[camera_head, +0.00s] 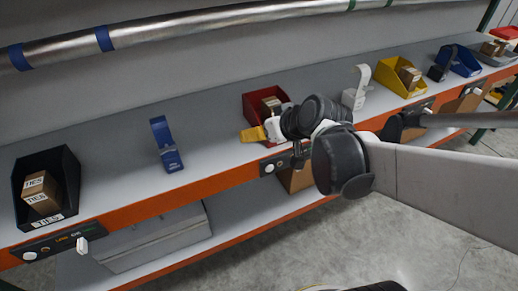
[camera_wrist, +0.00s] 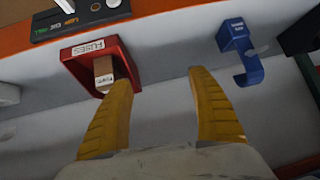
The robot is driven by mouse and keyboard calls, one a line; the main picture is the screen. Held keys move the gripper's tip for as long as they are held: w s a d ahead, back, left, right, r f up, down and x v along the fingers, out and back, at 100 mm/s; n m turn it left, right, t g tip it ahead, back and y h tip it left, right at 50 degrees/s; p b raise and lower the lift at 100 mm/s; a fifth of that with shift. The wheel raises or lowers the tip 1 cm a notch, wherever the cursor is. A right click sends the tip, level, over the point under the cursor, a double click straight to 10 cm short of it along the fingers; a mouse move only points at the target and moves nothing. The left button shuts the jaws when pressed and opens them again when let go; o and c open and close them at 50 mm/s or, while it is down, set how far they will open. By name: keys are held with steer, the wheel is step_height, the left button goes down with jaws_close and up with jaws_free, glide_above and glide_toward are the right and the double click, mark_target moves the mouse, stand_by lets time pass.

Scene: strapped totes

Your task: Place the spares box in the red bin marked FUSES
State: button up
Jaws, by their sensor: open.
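The red bin marked FUSES (camera_wrist: 88,48) stands on the shelf, and also shows in the head view (camera_head: 251,108), partly behind my gripper. A brown cardboard box (camera_wrist: 103,68) with a white label sits inside it. The label is too small to read, so I cannot tell whether this is the spares box. My gripper (camera_wrist: 160,78) is open, with nothing between its yellow fingers. In the wrist view the left fingertip overlaps the bin's edge near the box; the right finger is over bare shelf. In the head view my gripper (camera_head: 252,134) is just in front of the bin.
A blue stand (camera_head: 165,145) is left of the bin; a white stand (camera_head: 357,88) is right. A black TIES bin (camera_head: 62,165) with boxes is far left. A yellow bin (camera_head: 385,75) with a box and a blue bin (camera_head: 459,61) are farther right. A pipe (camera_head: 190,31) runs above.

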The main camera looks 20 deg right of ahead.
steer(key=s+a+g+h, duration=0.1)
steer(key=s+a, duration=0.3)
steer(key=s, duration=0.9)
steer(key=shift+s+a+m+g+h, duration=0.2)
steer(key=shift+m+g+h, duration=0.2)
steer(key=shift+g, duration=0.4)
steer(key=shift+d, duration=0.15)
